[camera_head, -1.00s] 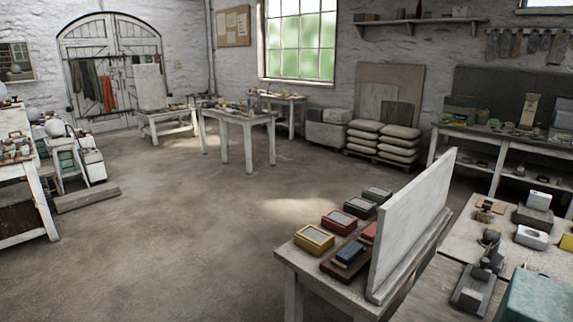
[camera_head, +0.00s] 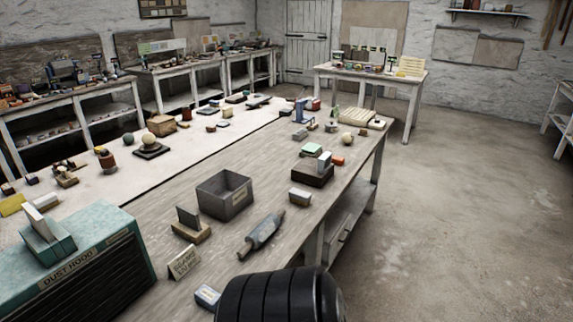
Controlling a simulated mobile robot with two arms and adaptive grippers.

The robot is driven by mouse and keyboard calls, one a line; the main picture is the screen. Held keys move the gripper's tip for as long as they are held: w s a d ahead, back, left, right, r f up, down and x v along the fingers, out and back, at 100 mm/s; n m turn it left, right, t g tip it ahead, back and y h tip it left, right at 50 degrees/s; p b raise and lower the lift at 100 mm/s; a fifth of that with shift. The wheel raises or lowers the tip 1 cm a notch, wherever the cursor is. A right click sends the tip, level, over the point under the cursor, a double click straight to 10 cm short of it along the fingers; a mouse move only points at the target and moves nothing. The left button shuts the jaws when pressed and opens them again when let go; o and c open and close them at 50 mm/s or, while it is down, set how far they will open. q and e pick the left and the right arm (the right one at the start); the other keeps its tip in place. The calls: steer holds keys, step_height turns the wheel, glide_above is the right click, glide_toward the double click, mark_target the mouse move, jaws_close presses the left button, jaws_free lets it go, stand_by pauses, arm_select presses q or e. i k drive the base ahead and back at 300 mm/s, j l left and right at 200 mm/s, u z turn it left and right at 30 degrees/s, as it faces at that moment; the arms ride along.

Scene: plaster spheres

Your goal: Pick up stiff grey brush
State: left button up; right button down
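I cannot make out the stiff grey brush for certain in the head view. A long grey object (camera_head: 262,233) with narrow ends lies on the near wooden workbench (camera_head: 235,160); it is too small to tell whether it is a brush.
A teal dust hood (camera_head: 80,265) stands at the left. An open grey bin (camera_head: 225,194), a small sign card (camera_head: 184,262) and a blue-white box (camera_head: 207,297) stand on the workbench. Several small items sit farther along. The floor (camera_head: 460,220) at the right is clear.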

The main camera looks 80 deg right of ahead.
mark_target(296, 196)
steer(key=z, duration=2.55)
